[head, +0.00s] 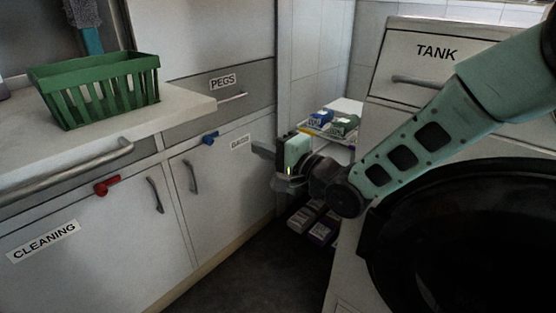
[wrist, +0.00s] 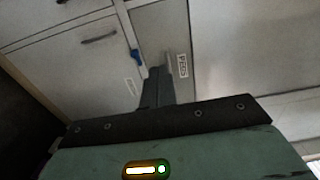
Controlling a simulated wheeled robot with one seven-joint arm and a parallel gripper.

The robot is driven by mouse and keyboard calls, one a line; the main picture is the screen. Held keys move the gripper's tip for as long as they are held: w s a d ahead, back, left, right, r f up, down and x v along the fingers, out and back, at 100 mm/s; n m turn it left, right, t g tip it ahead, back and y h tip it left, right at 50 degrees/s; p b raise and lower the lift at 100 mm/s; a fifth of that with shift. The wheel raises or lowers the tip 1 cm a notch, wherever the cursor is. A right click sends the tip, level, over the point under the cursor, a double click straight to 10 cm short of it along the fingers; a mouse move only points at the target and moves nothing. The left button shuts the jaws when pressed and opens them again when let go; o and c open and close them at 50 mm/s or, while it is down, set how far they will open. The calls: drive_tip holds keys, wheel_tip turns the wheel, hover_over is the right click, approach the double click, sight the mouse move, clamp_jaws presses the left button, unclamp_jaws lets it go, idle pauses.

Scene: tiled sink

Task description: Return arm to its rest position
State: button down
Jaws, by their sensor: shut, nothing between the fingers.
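My arm comes in from the right in the head view, in front of the tank cabinet. My gripper (head: 264,150) is held in mid-air in front of the cabinet corner, pointing left. In the wrist view my gripper (wrist: 156,88) shows its dark fingers together, with nothing visible between them. It appears clear of the cabinet doors, though the exact gap is hard to judge.
A green basket (head: 98,88) stands on the pale counter (head: 185,104) at left. Red (head: 107,185) and blue (head: 210,138) clips sit on the cabinet front. A shelf with small boxes (head: 335,122) lies behind my gripper. A black bin (head: 470,235) stands below my arm.

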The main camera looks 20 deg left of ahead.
drive_tip(key=s+d+f+n+g+h, duration=0.25)
drive_tip(key=s+d+n+h, duration=0.45)
drive_tip(key=s+d, duration=0.8)
drive_tip(key=s+d+f+n+g+h, duration=0.1)
drive_tip(key=s+d+n+g+h, duration=0.35)
drive_tip(key=s+d+h, duration=1)
drive_tip(key=w+d+r+y+p, duration=0.1)
drive_tip(key=d+r+y+p, duration=0.1)
drive_tip(key=r+p, duration=1.4)
drive_tip(key=w+d+r+y+p, duration=0.1)
drive_tip(key=d+r+y+p, duration=0.2)
drive_tip(key=r+p, duration=1.4)
drive_tip(key=shift+w+n, duration=0.25)
drive_tip(key=shift+n, duration=0.1)
